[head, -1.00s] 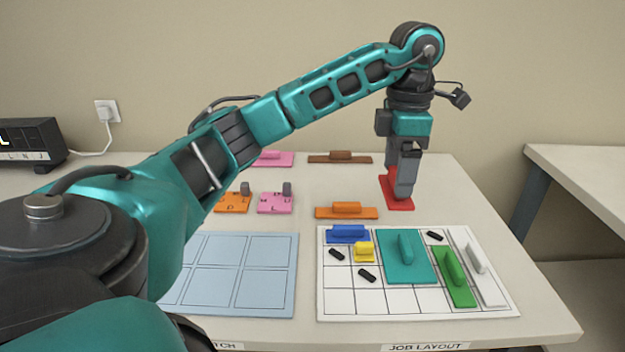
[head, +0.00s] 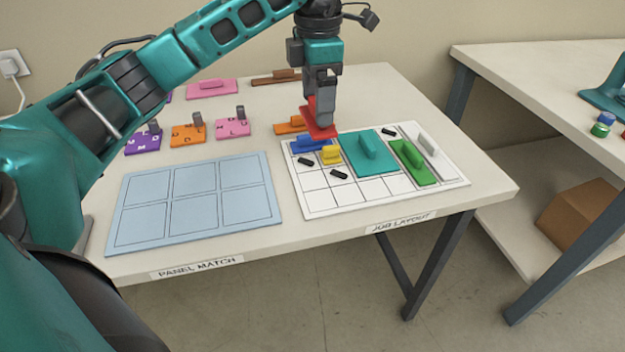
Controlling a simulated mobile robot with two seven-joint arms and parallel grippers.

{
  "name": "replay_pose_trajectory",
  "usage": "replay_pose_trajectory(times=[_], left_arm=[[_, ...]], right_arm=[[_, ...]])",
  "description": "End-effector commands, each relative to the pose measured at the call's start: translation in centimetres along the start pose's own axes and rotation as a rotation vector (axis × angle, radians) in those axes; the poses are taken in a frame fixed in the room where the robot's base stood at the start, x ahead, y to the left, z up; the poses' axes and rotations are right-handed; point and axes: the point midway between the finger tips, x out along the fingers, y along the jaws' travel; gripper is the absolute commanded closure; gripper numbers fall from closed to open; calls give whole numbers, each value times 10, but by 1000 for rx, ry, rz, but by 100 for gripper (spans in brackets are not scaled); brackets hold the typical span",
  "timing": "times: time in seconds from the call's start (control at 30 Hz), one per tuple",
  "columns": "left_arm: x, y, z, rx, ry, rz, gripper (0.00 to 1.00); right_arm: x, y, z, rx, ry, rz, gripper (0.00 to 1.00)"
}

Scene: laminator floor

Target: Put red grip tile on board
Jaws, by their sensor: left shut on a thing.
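My left gripper (head: 321,112) points down and is shut on the red grip tile (head: 318,131). It holds the tile above the far left edge of the white gridded board (head: 350,200), labelled JOB LAYOUT. The tile partly covers an orange grip tile (head: 289,126) behind the board. On the board lie a blue tile (head: 306,145), a yellow tile (head: 330,155), a large teal tile (head: 369,153), a green tile (head: 412,162) and a white tile (head: 430,148). Small black pieces also lie there. The front row of squares is bare. My right gripper is not in view.
A light blue panel (head: 197,205) marked PANEL MATCH lies left of the board. Purple (head: 143,144), orange (head: 188,134) and pink (head: 233,128) lettered tiles stand behind it. A brown tile (head: 276,78) lies farther back. A second bench (head: 520,60) stands at right across a gap.

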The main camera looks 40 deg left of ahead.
Motion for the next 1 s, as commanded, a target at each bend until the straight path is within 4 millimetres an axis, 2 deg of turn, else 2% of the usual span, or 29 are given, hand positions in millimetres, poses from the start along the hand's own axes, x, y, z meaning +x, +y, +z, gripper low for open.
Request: replay_pose_trajectory(times=[0.03,0.1,0.3,0.4,0.67,0.9,1.0], left_arm=[[18,0,-1,0,5,-4,70],[37,0,-1,-1,5,-3,70],[89,-1,-1,0,5,-2,70],[107,0,-1,0,3,-2,70],[128,0,0,0,0,0,70],[162,0,-1,0,1,-1,70],[166,0,0,0,0,1,70]], right_arm=[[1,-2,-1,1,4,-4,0],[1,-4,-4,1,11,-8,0],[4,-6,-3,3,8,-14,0],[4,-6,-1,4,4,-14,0],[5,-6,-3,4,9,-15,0],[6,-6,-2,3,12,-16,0],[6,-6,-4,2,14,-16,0]])
